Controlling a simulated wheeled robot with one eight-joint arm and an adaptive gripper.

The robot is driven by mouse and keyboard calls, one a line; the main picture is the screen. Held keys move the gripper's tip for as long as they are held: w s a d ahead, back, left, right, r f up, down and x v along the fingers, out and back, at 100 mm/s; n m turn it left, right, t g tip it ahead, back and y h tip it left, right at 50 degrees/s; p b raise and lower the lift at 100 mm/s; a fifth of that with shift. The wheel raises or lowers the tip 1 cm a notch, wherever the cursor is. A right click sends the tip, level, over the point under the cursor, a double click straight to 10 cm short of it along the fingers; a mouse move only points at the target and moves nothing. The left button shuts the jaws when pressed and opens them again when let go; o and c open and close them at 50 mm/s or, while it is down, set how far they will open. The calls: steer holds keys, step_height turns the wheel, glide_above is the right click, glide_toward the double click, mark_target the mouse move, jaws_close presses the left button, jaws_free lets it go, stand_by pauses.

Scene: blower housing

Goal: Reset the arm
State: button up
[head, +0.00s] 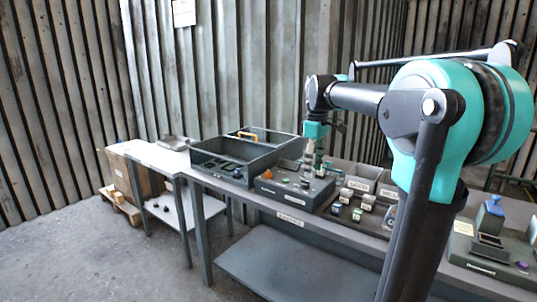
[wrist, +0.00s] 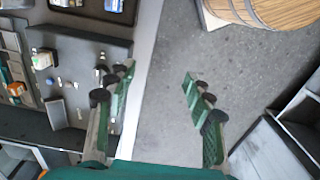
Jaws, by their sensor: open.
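My arm reaches across the right side of the head view, with its teal and black links in front of the bench. My gripper (head: 313,160) hangs at the end of the arm, above or near the back of the grey box with coloured parts (head: 290,198); the exact gap cannot be told. In the wrist view my gripper (wrist: 158,97) has its two green-padded fingers spread wide apart. Nothing is between them, and grey floor (wrist: 165,60) and a bench edge show behind.
A grey workbench (head: 255,205) carries a large dark tray (head: 265,157), small parts and labelled bins (head: 357,183). A blue-topped device (head: 490,215) stands at the right. A lower side table (head: 150,155) and a wooden crate (head: 120,178) stand left. Floor at front left is clear.

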steer(key=s+d+f+m+t, duration=0.2)
steer(key=s+f+m, duration=0.3)
steer(key=s+f, duration=0.6)
steer(key=s+d+f+m+t, duration=0.2)
steer(key=s+f+m, duration=0.4)
steer(key=s+f, duration=0.5)
step_height(320, 180, down, 6)
steer(key=shift+d+f, duration=0.15)
steer(key=shift+f, duration=0.05)
steer(key=shift+s, duration=0.1)
